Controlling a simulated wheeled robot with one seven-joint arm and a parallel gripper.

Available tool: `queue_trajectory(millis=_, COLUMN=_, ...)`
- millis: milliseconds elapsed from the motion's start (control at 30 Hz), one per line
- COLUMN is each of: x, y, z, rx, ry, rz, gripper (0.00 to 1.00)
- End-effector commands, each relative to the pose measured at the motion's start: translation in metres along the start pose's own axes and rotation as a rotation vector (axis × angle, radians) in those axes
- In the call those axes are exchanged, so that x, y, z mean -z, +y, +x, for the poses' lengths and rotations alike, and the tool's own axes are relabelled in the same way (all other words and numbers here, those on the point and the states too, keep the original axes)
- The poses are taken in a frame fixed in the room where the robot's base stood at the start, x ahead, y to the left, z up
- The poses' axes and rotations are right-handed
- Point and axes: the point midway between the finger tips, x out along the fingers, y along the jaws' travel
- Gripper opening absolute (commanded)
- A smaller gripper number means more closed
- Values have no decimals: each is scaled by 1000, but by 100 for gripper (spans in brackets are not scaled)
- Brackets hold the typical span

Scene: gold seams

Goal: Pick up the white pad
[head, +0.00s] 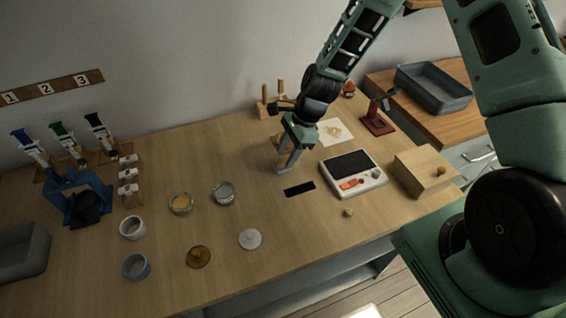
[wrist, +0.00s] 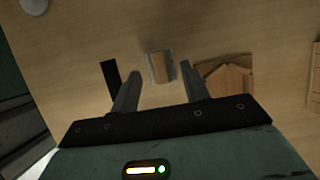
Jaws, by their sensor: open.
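A flat, round white pad (head: 250,239) lies on the wooden table near its front edge in the head view. It is apart from the objects around it. A pale round shape (wrist: 34,5) is cut off at the top left of the wrist view; I cannot tell for sure that it is the same pad. My gripper (head: 287,168) is farther back and to the right of the pad, pointing down over the table. In the wrist view my gripper (wrist: 162,88) has its fingers apart, with nothing held between them. A small wood-and-grey block (wrist: 160,67) shows just beyond the fingertips.
An amber disc (head: 198,257) lies left of the pad. Glass dishes (head: 181,204) (head: 223,192) and cups (head: 132,228) stand farther left. A wooden box (head: 426,171) is at right.

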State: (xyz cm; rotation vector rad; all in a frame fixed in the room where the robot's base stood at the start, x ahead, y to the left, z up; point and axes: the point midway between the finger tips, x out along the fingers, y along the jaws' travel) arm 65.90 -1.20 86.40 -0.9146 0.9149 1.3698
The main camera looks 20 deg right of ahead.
Motion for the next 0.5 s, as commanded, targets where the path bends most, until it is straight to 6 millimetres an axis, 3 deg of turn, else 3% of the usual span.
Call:
queue_trajectory(millis=200, x=0, y=0, z=19, rx=-1, ry=0, rz=0, gripper=45)
queue_trajectory(millis=433, x=0, y=0, z=20, rx=0, ry=1, rz=0, gripper=45)
queue_trajectory(millis=500, x=0, y=0, z=20, rx=0, ry=1, rz=0, gripper=26)
